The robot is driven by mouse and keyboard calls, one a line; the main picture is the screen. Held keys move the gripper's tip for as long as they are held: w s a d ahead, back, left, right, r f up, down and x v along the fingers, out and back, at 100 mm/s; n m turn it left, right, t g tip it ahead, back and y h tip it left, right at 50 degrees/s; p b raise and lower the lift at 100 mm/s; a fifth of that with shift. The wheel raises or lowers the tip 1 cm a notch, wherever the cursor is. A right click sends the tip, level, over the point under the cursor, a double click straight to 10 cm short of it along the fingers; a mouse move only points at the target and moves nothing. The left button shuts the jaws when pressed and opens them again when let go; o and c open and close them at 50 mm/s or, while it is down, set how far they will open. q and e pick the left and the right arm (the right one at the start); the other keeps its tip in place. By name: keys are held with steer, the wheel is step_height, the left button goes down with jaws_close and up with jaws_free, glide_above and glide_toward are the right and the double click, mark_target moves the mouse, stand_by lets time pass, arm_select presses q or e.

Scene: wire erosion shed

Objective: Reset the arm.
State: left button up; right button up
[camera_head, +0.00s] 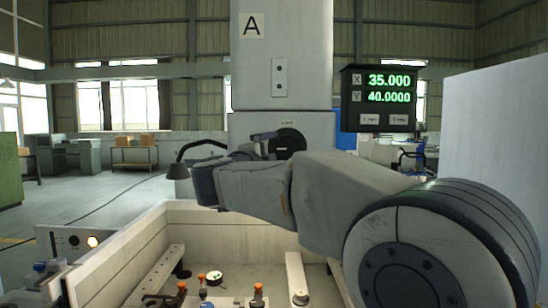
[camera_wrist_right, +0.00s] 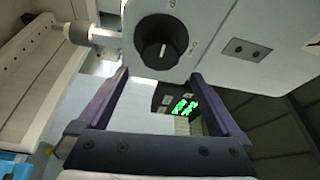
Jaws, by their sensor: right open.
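My right arm comes in from the right across the head view, and its gripper (camera_head: 266,142) is up in front of the grey machine column (camera_head: 282,60). In the right wrist view my right gripper (camera_wrist_right: 161,74) is open, its two dark fingers wide apart with nothing between them. A black rotary knob (camera_wrist_right: 160,42) on the pale machine head is just beyond the fingertips, apart from them as far as I can tell. The knob also shows in the head view (camera_head: 290,139), partly covered by the gripper. My left gripper is not in view.
Below my arm is an open pale tank (camera_head: 125,262) with several orange-topped clamps (camera_head: 257,291). A black lamp (camera_head: 178,170) on a curved arm is left of my wrist. A white panel (camera_head: 500,130) stands right.

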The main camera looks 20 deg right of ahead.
steer(key=w+a+f+n+y, duration=0.1)
steer(key=a+f+n+y, duration=0.1)
steer(key=f+n+y, duration=0.5)
steer(key=w+a+f+n+y, duration=0.1)
steer(key=a+f+n+y, duration=0.2)
steer(key=f+n, duration=0.65)
steer(key=s+d+f+n+g+y, duration=0.1)
steer(key=s+f+n+g, duration=0.25)
steer(key=s+f, duration=0.6)
steer(key=s+d+f+n+g+y, duration=0.15)
steer(key=s+f+g, duration=0.35)
steer(key=f, duration=0.7)
steer(key=s+d+f+n+g+h, duration=0.1)
steer(key=s+f+g, duration=0.15)
steer(key=s, duration=0.35)
steer(key=s+d+f+n+g, duration=0.1)
steer(key=s+f+n, duration=0.1)
steer(key=s+f, duration=0.3)
steer(key=s+a+r+n+g, duration=0.1)
steer(key=s+a+r+n, duration=0.2)
steer(key=s+a, duration=0.3)
steer(key=s+a+r+n+g, duration=0.1)
steer(key=s+a+r+n, duration=0.3)
steer(key=s+a, duration=0.3)
steer(key=shift+s+a+g+y, duration=0.3)
steer(key=shift+s+y, duration=0.15)
steer(key=shift+s, duration=0.1)
